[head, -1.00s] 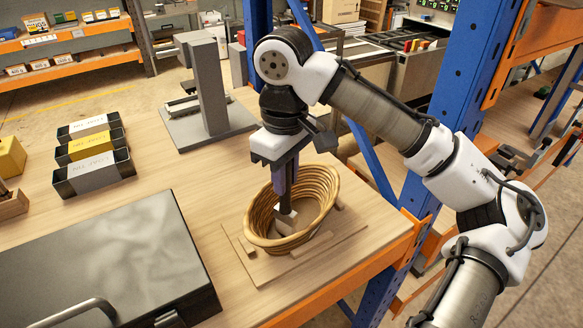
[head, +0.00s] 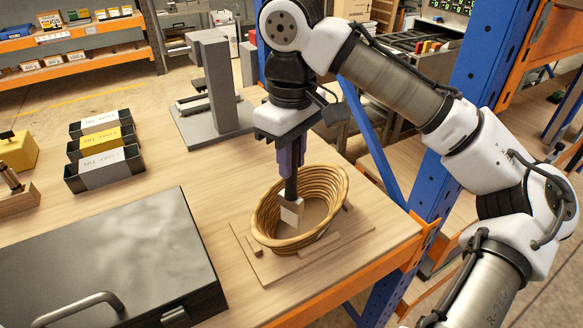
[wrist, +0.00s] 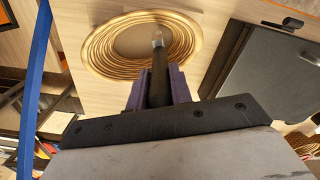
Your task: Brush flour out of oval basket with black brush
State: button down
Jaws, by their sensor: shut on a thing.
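The oval basket (head: 338,184) is woven and tan. No flour can be made out.
The wooden board (head: 268,272) has low blocks around the basket. A dark case (head: 100,255) lies at front left. Labelled tins (head: 104,150) and a grey stand (head: 214,90) are farther back. A blue post (head: 490,70) rises at the right. Bare table lies between case and stand.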

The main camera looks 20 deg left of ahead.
jog(key=shift+r, duration=4.25)
